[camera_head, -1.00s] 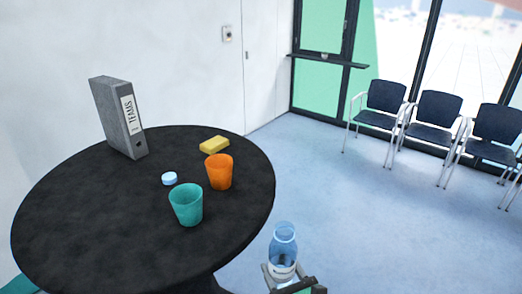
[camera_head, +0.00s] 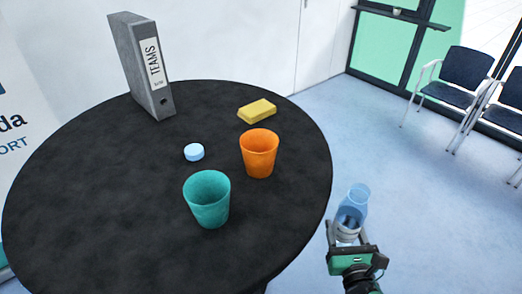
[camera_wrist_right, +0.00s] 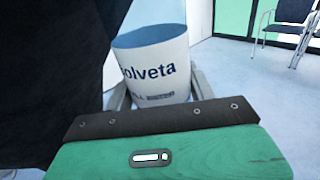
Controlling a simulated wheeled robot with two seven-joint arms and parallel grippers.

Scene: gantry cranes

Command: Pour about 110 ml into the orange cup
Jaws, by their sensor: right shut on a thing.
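The orange cup (camera_head: 259,154) stands upright on the round black table (camera_head: 110,215), near its right edge. A teal cup (camera_head: 207,199) stands in front of it and to the left. My right gripper (camera_head: 345,232) is shut on a clear blue bottle (camera_head: 354,205), off the table's right edge over the floor. The bottle is close to upright, leaning a little. In the right wrist view, the bottle's white label (camera_wrist_right: 155,72) sits between the fingers (camera_wrist_right: 160,95). I cannot tell how much liquid it holds. My left gripper is in neither view.
A light blue cap (camera_head: 194,152) lies on the table left of the orange cup. A yellow block (camera_head: 257,111) lies behind it. A grey binder (camera_head: 143,66) stands at the back left. Blue chairs (camera_head: 458,77) stand at the right. The table's front left is bare.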

